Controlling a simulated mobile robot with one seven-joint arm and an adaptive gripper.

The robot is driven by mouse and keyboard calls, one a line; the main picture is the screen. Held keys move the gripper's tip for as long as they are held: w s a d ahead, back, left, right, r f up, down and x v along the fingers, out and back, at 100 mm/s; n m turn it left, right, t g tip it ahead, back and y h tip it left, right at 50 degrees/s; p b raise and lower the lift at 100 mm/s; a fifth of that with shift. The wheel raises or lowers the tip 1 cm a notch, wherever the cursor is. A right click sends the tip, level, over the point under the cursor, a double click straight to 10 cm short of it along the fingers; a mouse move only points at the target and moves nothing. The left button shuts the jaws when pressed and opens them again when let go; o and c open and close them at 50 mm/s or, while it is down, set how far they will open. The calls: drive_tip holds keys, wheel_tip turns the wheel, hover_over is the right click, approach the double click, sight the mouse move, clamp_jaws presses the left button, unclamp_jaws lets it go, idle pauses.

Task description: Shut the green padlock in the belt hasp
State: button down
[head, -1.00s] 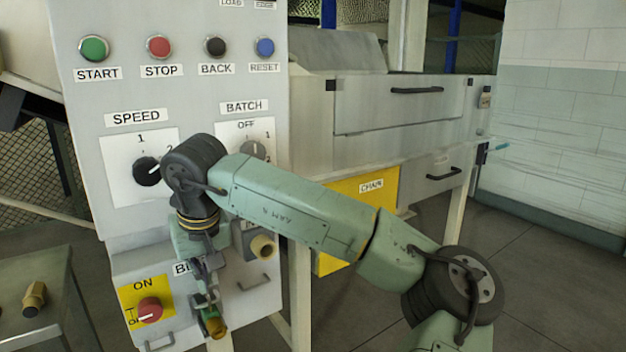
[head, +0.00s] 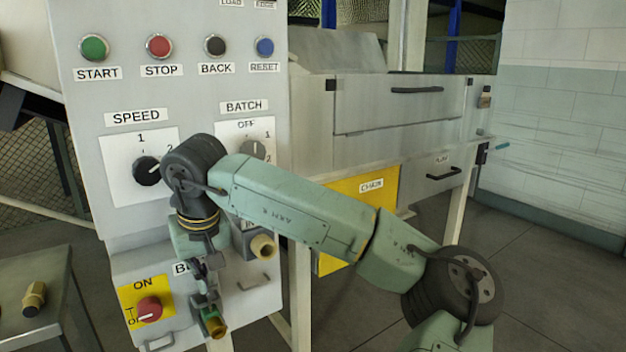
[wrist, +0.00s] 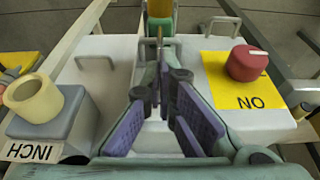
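The belt hasp is mostly hidden behind the fingers and padlock. I cannot tell whether the shackle is through the hasp or seated.
A red knob (head: 149,309) on a yellow ON plate is left of my gripper in the head view. The tan INCH button (head: 262,246) juts out to the right. Handles (head: 253,283) flank the padlock. A bench (head: 55,275) stands at the left with a brass piece.

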drive_tip(key=shift+f, duration=0.15)
drive_tip(key=shift+f+b, duration=0.9)
drive_tip(key=shift+f, duration=0.4)
drive_tip(key=shift+r, duration=0.25)
wheel_tip(320, 180, up, 7)
drive_tip(key=p, duration=0.5)
drive_tip(key=shift+f+p, duration=0.1)
drive_tip(key=shift+p, duration=0.3)
